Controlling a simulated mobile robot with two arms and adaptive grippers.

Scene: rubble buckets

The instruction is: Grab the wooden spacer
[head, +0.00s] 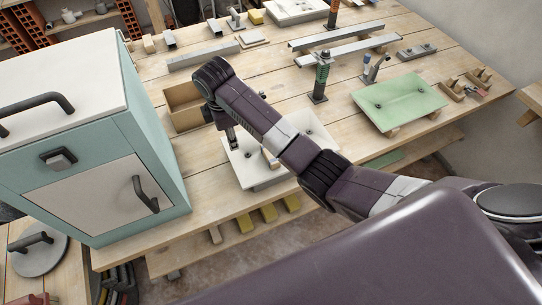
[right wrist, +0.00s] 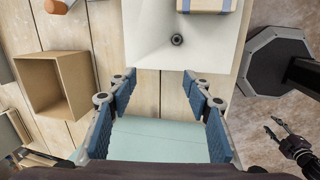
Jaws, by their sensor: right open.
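A pale wooden block (right wrist: 207,4), which looks like the wooden spacer, lies in a white basin (right wrist: 150,35) and is cut by the top edge of the right wrist view. In the head view a wooden piece (head: 271,159) shows in the same basin (head: 240,168), partly behind my right arm. My right gripper (head: 229,139) points down near the basin's left part. In the right wrist view my right gripper (right wrist: 160,88) is open and empty, with the block apart from its blue pads. What looks like my left gripper (right wrist: 277,130) is small at the lower right; its jaw state is unclear.
A teal and white cabinet (head: 85,105) stands left of the basin. An open wooden box (head: 183,106) is behind, also in the right wrist view (right wrist: 58,83). A green basin (head: 400,101) and metal bars (head: 340,50) lie farther right and back. Bare planks show between.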

